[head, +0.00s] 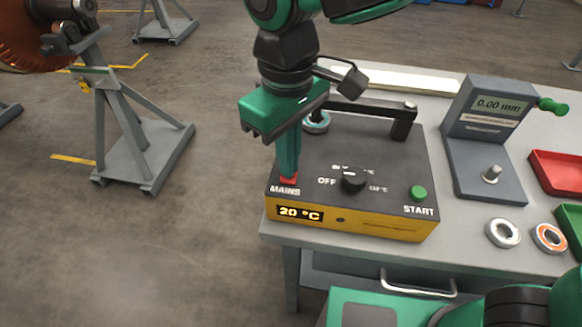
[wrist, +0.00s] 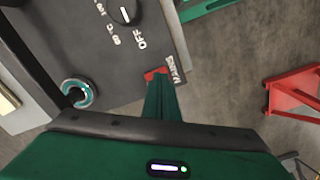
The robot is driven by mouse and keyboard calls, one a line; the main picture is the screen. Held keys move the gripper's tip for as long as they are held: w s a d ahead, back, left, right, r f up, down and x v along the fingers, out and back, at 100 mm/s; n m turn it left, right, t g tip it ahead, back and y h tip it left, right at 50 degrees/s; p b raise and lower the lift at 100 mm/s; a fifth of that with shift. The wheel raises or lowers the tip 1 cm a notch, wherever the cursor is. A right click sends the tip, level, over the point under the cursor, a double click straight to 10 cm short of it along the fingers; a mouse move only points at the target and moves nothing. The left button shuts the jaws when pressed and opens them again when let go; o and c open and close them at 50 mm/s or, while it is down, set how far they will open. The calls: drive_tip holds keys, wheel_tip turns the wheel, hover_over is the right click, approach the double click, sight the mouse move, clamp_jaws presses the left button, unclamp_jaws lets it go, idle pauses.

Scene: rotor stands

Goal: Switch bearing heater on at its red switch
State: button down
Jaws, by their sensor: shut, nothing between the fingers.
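The bearing heater (head: 395,165) is a black-topped box with a yellow front, standing on the workbench. Its red switch (head: 288,181), by the label MAINS, is at the front left corner of the top. My gripper (head: 287,174) is shut and empty, pointing down with its fingertips at the red switch and covering part of it. In the wrist view the fingertips (wrist: 158,82) also meet the red switch (wrist: 154,72); I cannot tell whether they press it. The front display (head: 300,213) glows 20 °C.
A green START button (head: 419,192) is at the heater's right. A gauge stand (head: 485,140), two loose bearings (head: 503,232) and a red tray (head: 560,172) are on the right of the bench (head: 460,262).

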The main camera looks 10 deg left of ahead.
wheel_tip(320, 180, up, 6)
drive_tip(key=shift+r, duration=0.15)
idle(0.6)
idle(0.4)
drive_tip(key=w+d+f+m, duration=0.1)
drive_tip(key=w+d+m, duration=0.2)
drive_tip(key=d, duration=0.6)
drive_tip(key=w+d+f+m, duration=0.2)
drive_tip(key=w+d+m, duration=0.1)
drive_tip(key=d, duration=0.6)
drive_tip(key=w+d+f+m, duration=0.1)
drive_tip(key=w+d+m, duration=0.2)
drive_tip(key=d, duration=0.7)
drive_tip(key=s+d+f+m, duration=0.2)
drive_tip(key=s+d+m, duration=0.1)
drive_tip(key=d, duration=0.3)
drive_tip(key=s+d+f+m, duration=0.2)
drive_tip(key=s+d+m, duration=0.1)
drive_tip(key=s+d, duration=0.3)
drive_tip(key=s+d+f+m, duration=0.2)
drive_tip(key=s+d, duration=0.3)
drive_tip(key=d, duration=0.3)
drive_tip(key=shift+f+m, duration=0.3)
drive_tip(key=shift+m, duration=0.4)
